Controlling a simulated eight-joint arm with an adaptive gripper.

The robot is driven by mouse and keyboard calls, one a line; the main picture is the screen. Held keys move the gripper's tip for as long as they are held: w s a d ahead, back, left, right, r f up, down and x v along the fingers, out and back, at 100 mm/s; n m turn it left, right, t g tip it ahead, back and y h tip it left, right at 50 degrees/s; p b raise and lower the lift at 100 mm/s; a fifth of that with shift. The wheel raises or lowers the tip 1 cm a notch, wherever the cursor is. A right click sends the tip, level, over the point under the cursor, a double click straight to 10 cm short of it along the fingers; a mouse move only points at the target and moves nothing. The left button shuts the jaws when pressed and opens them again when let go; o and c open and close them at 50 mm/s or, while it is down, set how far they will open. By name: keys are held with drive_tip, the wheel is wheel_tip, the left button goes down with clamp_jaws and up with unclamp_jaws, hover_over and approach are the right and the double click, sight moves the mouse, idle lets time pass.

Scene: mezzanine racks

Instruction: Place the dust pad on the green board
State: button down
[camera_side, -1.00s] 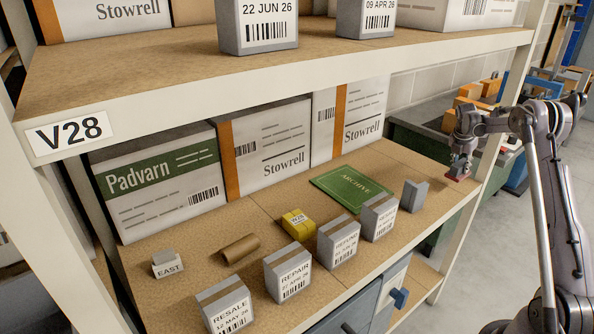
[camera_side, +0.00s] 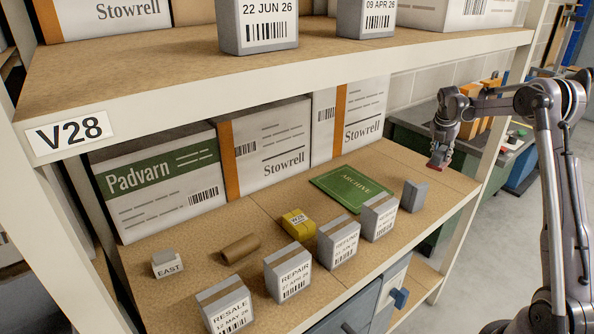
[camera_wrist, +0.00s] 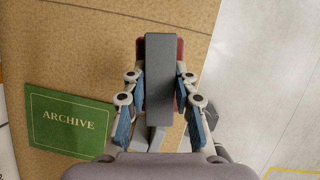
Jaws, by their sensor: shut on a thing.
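The green board (camera_side: 352,189), marked ARCHIVE, lies flat on the brown shelf in front of the Stowrell boxes. It also shows at the left in the wrist view (camera_wrist: 68,121). My gripper (camera_side: 439,160) is above the right part of the shelf, to the right of the board and apart from it. It is shut on the dust pad, which has a grey block-shaped top (camera_wrist: 160,75) and a red part (camera_side: 437,165) beneath. In the wrist view the blue-padded fingers (camera_wrist: 160,100) sit on both sides of the grey top.
Grey labelled boxes REFUND (camera_side: 339,242) and REPAIR (camera_side: 288,273) stand along the front edge, with a small grey block (camera_side: 415,195) right of the board. A yellow W28 block (camera_side: 298,224) and a brown roll (camera_side: 240,249) lie left. The upper shelf (camera_side: 300,75) overhangs. Bare shelf lies right of the board.

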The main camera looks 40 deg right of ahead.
drive_tip(key=w+a+n+t, duration=0.1)
drive_tip(key=w+a+n, duration=0.1)
drive_tip(key=w+a, duration=0.95)
hover_over(353, 183)
drive_tip(key=s+a, duration=0.1)
drive_tip(key=s, duration=0.1)
drive_tip(key=f, duration=0.6)
drive_tip(key=shift+w+a, duration=0.15)
drive_tip(key=shift+w, duration=0.05)
drive_tip(key=shift+w+a+f, duration=0.3)
drive_tip(key=shift+w+f, duration=0.05)
drive_tip(key=shift+w, duration=0.05)
drive_tip(key=shift+f, duration=2)
drive_tip(key=shift+f, duration=0.1)
drive_tip(key=c, duration=1.1)
unclamp_jaws()
drive_tip(key=shift+o, duration=0.2)
